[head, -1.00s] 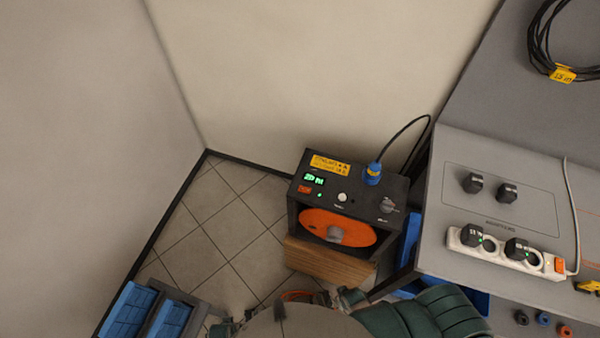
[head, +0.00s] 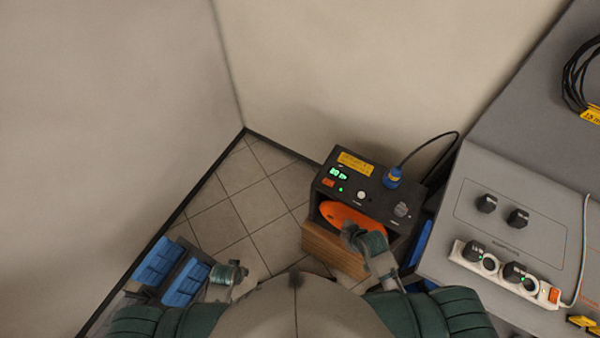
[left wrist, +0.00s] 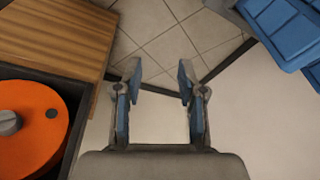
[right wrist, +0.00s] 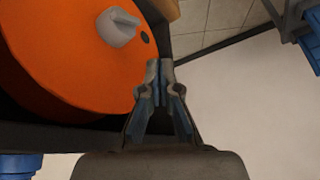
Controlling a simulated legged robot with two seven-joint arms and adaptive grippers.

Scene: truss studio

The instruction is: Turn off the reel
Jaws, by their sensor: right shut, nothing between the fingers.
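The reel is a black box with a dark control panel (head: 380,205) on top and an orange drum (head: 335,212) in front. The panel carries a green lit display (head: 338,174), a red-orange switch (head: 328,183), a small green light, a white button (head: 361,195), a grey knob (head: 401,210) and a blue plug (head: 392,178). My right gripper (head: 348,232) is shut and empty in front of the drum, below the panel. In the right wrist view the shut fingers (right wrist: 160,68) appear beside the drum's rim. My left gripper (head: 242,272) is open and empty, left of the reel.
The reel stands on a wooden block (head: 325,247). A grey bench (head: 450,240) with a power strip (head: 500,272) and a cable coil stands at the right. Blue bins (head: 185,285) lie at the lower left. Walls meet behind the reel; tiled floor is clear at its left.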

